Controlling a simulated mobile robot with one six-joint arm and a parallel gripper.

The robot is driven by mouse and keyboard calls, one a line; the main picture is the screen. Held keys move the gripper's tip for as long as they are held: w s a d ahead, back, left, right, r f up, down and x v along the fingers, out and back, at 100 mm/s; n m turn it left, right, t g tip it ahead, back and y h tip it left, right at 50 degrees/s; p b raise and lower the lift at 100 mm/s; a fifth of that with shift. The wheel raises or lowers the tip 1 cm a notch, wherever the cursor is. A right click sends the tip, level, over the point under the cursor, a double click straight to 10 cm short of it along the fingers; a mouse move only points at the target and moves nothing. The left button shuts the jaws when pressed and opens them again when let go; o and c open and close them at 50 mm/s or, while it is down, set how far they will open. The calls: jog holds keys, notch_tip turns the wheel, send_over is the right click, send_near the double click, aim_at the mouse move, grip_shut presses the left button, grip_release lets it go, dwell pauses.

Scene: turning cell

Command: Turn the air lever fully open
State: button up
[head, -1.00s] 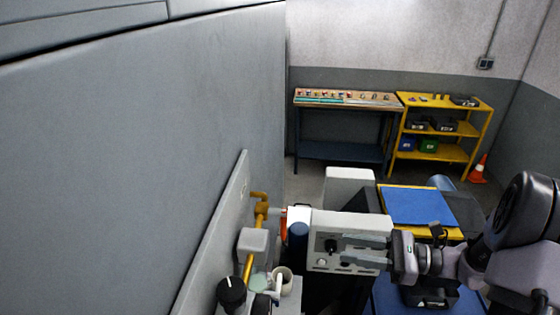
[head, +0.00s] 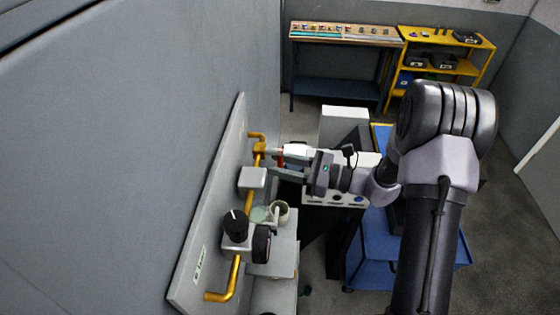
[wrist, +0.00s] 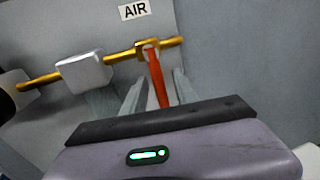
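The air lever is a red handle (wrist: 158,82) on a brass valve (wrist: 147,50) in a brass pipe, below an "AIR" label (wrist: 134,10). In the wrist view the handle stands out from the valve, roughly across the pipe. My gripper (wrist: 158,90) is open, with one finger on each side of the handle and visible gaps between. In the head view my gripper (head: 284,163) reaches the panel from the right. The red handle (head: 281,158) shows small between its fingers, and the brass valve (head: 259,149) is just left of it.
The pipe runs along a grey panel (head: 213,215) on the large grey wall at left. A silver block (head: 252,178) and a black knob (head: 235,224) sit on it, nearer the camera. A cup (head: 279,212) stands close below the gripper. A blue cart (head: 372,245) is under my arm.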

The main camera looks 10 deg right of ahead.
grip_shut()
dwell(1.4)
